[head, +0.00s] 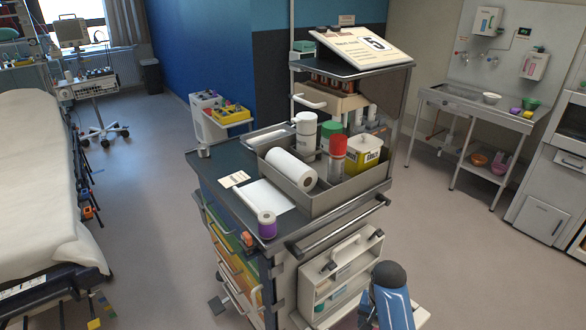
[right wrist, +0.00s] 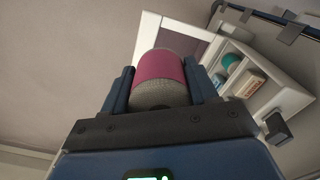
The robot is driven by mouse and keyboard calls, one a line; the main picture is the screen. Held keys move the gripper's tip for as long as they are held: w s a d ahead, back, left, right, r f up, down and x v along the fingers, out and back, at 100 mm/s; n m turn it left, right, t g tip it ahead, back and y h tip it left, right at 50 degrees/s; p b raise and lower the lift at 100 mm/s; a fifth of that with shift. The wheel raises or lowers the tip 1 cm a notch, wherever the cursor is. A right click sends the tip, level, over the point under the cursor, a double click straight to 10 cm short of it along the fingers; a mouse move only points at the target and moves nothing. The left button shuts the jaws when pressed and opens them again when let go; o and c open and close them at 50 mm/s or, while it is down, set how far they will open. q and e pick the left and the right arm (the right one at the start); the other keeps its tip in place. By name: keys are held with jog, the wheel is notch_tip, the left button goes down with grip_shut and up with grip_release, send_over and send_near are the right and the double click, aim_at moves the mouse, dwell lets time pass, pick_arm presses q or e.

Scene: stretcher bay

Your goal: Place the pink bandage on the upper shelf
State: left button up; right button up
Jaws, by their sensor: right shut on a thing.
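The pink bandage (right wrist: 165,68), a roll with a pink band and a grey end, is between the fingers of my right gripper (right wrist: 161,84) in the right wrist view. The gripper is shut on it. In the head view I cannot make out this gripper or the bandage; only a blue and dark part of my right arm shows at the bottom right. The upper shelf (head: 399,69) is the raised top of the cart's rack, with a tilted sign and a small green box on it. My left gripper is in neither view.
The cart's worktop (head: 215,160) holds a grey tray (head: 318,204) of bottles and rolls, and a purple-banded roll (head: 267,224). A white side bin (head: 340,268) and a rail (head: 335,228) stick out at the front. A bed (head: 40,170) stands left, a sink bench (head: 470,105) right.

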jog(key=n, duration=1)
jog(key=shift+n, duration=0.4)
